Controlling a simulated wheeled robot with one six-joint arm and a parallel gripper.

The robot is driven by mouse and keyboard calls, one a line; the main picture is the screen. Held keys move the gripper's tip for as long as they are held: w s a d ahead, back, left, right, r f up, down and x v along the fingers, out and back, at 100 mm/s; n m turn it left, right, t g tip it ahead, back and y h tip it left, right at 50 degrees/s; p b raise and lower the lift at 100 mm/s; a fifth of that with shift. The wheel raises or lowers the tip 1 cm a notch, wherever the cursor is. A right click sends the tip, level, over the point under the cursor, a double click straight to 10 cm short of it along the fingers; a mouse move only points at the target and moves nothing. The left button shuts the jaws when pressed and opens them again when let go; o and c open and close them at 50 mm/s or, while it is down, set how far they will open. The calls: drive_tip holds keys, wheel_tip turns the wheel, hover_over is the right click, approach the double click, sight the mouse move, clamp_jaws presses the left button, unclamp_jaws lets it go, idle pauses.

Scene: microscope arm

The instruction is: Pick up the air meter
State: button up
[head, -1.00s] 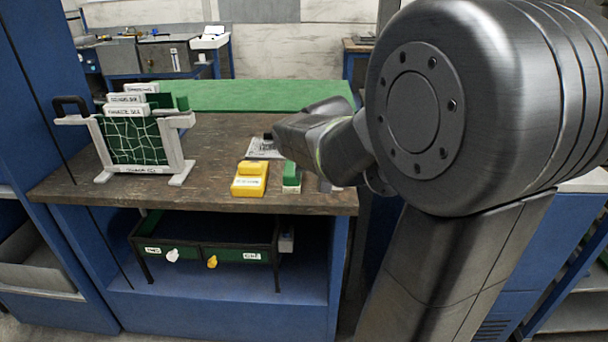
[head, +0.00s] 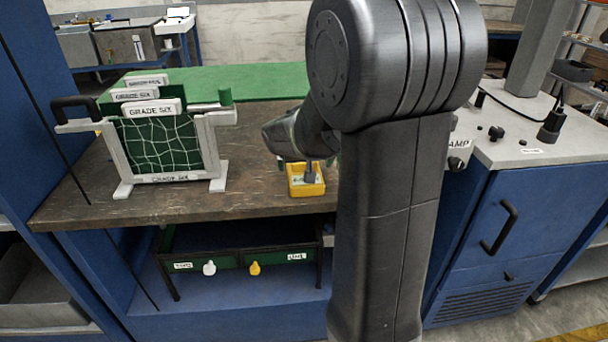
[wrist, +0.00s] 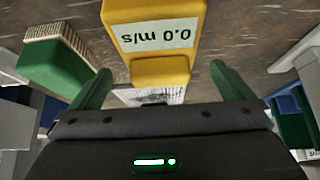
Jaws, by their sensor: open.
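The air meter is a yellow block with a pale display reading 0.0 m/s, upside down in the wrist view (wrist: 155,40). In the head view the air meter (head: 294,190) sits near the bench's front edge, with a dark part in front of it. My gripper (wrist: 160,70) is open. Its two green fingers stand apart on either side of the meter's near end in the wrist view, with gaps and nothing held. In the head view my arm hides most of the gripper.
A green brush (wrist: 70,62) lies left of the meter in the wrist view. A blue cabinet (head: 490,240) stands right.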

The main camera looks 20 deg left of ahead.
sight(304, 167)
drive_tip(key=shift+w+r+x, duration=0.1)
drive_tip(key=shift+w+x, duration=0.05)
drive_tip(key=shift+x, duration=1.3)
drive_tip(key=shift+w+r+x, duration=0.1)
drive_tip(key=shift+w+x, duration=0.05)
drive_tip(key=shift+x, duration=1.25)
drive_tip(key=shift+a, duration=0.15)
drive_tip(key=c, duration=1.1)
drive_tip(key=shift+o, duration=0.2)
drive_tip(key=shift+r, duration=0.15)
